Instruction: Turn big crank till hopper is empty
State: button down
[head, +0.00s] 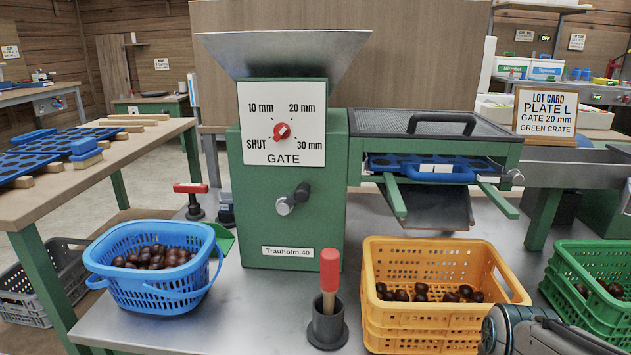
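The green machine (248,205), labelled Trauholm 40, stands on a metal bench. Its flared metal hopper (285,58) is on top; its inside is hidden from this angle. A crank (293,198) with a round metal hub and a dark knob is on the front; the knob points up and right. Above it, the red gate dial (282,131) has a white mark that seems to point towards 20 mm. A blue perforated plate (425,168) sits in the slot under the mesh-topped sieve box (435,125). My gripper is not in view; only part of my arm shows at bottom right.
A blue basket (150,295) and a yellow crate (440,335) hold chestnuts; a green crate (590,318) holds some too. A red-handled tool (329,268) stands upright in a dark cup (327,328) before the machine. A lot card (544,110) reads Plate L, gate 20 mm, green crate.

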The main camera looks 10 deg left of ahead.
aim_at(301, 195)
jog(key=k, duration=1.2)
jog(key=u, duration=0.6)
jog(key=i, duration=1)
jog(key=z, duration=0.1)
